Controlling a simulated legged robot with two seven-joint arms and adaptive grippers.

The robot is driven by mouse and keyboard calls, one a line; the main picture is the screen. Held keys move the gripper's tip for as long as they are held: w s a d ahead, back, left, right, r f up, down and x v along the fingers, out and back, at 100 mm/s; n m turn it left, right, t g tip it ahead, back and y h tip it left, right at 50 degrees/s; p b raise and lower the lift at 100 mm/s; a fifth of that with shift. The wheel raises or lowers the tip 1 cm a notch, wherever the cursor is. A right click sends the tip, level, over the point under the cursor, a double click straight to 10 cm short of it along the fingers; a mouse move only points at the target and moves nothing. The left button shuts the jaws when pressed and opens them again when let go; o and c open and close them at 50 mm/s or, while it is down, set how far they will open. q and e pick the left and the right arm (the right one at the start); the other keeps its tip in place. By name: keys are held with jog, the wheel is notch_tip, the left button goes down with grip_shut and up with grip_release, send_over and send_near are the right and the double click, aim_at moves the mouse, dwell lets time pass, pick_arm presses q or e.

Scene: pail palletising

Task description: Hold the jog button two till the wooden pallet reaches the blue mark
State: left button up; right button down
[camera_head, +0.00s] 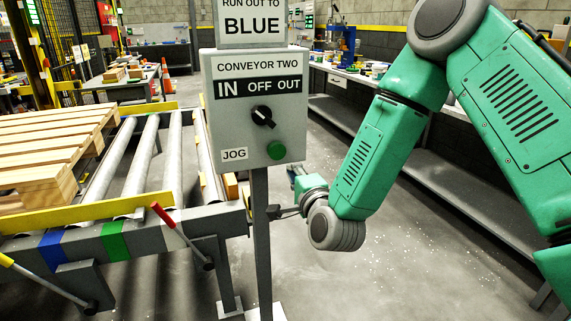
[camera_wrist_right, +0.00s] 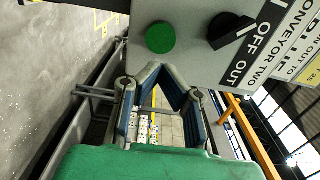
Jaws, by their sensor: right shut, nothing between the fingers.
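The grey CONVEYOR TWO box (camera_head: 256,80) stands on a post, with a black IN/OFF/OUT selector (camera_head: 263,116) and a green JOG button (camera_head: 276,150). The button also shows in the right wrist view (camera_wrist_right: 160,38). My right gripper (camera_head: 292,170) is below and right of the button, its fingers closed and empty. In the right wrist view its fingertips (camera_wrist_right: 171,68) appear just beside the box face, off the button; contact with the box is unclear. The wooden pallet (camera_head: 45,150) lies on the rollers at left. The blue mark (camera_head: 50,247) is on the front rail. My left gripper is out of view.
A green mark (camera_head: 114,240) is right of the blue one on the rail. A red-handled lever (camera_head: 180,232) and a yellow-handled lever (camera_head: 45,281) stick out in front. A long bench (camera_head: 345,75) runs behind my right arm. The floor right of the post is clear.

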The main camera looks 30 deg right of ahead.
jog(key=shift+v, duration=1.45)
jog(key=s+a+f+n+g+y, duration=0.1)
jog(key=s+a+f+n+g, duration=0.2)
jog(key=f, duration=0.4)
jog(key=s+a+f+n+g+y, duration=0.25)
jog(key=s+f+n, duration=0.25)
jog(key=f, duration=0.3)
jog(key=s+a+f+n+g+y, duration=0.1)
jog(key=s+a+f+n+g, duration=0.15)
jog(key=s+f+n, duration=0.35)
jog(key=s+f+n+g, duration=0.3)
jog(key=s+f+g, duration=0.1)
jog(key=s, duration=0.5)
jog(key=s+d+f+n+g, duration=0.1)
jog(key=s+f+n+g, duration=0.3)
jog(key=s+f, duration=0.3)
jog(key=s+g, duration=0.1)
jog(key=s, duration=0.1)
jog(key=shift+s, duration=0.4)
